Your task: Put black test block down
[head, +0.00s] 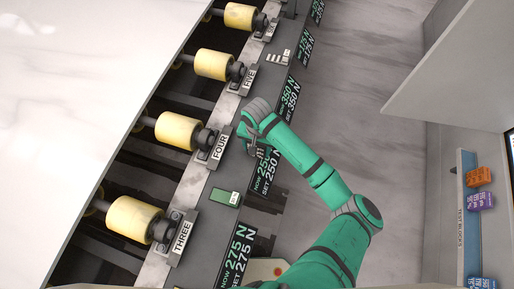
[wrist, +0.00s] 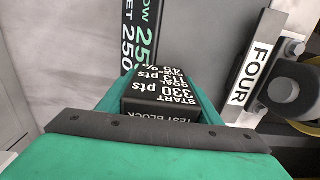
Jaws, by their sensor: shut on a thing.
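The black test block (wrist: 165,90) has white print, including "START", "330 pts" and "TEST BLOCK". In the wrist view it sits between the two green fingers of my gripper (wrist: 166,78), which is shut on it. In the head view my gripper (head: 254,143) is over the dark ledge (head: 222,166) beside the plate marked FOUR (head: 219,147) and the display reading 250 N (head: 265,171). The block is mostly hidden there by my gripper. I cannot tell whether the block touches the ledge.
Yellow rollers (head: 178,131) stand in a row along the left of the ledge. A green-faced device (head: 226,197) lies on the ledge nearer plate THREE (head: 182,238). At the right, a shelf labelled TEST BLOCKS (head: 460,228) has orange (head: 479,177) and purple (head: 480,200) blocks.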

